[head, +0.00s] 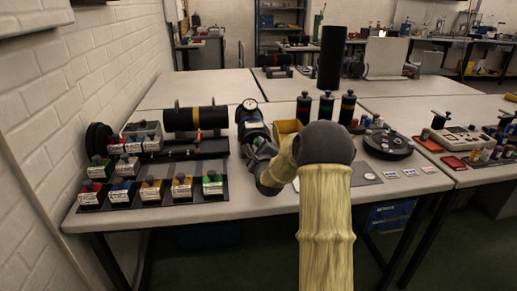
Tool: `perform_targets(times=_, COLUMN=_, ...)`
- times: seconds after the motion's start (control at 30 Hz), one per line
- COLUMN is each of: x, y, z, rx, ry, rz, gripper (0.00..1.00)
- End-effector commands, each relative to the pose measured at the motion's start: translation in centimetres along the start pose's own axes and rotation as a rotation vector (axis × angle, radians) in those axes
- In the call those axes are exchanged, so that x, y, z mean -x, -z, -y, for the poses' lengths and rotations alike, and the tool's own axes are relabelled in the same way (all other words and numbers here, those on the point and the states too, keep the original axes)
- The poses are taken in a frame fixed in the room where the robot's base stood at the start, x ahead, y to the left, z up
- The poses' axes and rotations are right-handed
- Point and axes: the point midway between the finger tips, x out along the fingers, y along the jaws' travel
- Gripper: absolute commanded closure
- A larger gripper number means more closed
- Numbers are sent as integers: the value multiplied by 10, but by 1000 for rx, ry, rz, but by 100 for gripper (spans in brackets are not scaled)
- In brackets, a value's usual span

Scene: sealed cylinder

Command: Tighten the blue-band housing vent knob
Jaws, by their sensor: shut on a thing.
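My arm reaches over the bench, and my gripper (257,141) is at the bench's middle, beside a dark cylindrical body (249,121) with a white dial gauge (250,104) at its top. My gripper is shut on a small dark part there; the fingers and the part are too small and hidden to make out. A blue-fronted block (122,193) with a dark knob on top stands in the front left row, apart from my gripper. I cannot tell which thing is the blue-band housing; no blue band shows clearly on the dark body.
Red, yellow and green blocks (212,184) share the front row. Behind them lies a black horizontal cylinder (180,120) with a yellow band. Three dark bottles (304,108) and a yellow bin (287,128) stand near my arm. A round black plate (388,145) is to the right.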

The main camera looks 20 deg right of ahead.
Motion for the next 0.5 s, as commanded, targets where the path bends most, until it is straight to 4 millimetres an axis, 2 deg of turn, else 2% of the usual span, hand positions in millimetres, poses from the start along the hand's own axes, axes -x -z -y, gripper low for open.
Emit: perform_targets(times=0.5, x=0, y=1, z=-4, rx=460, ry=-3, rz=1, gripper=99)
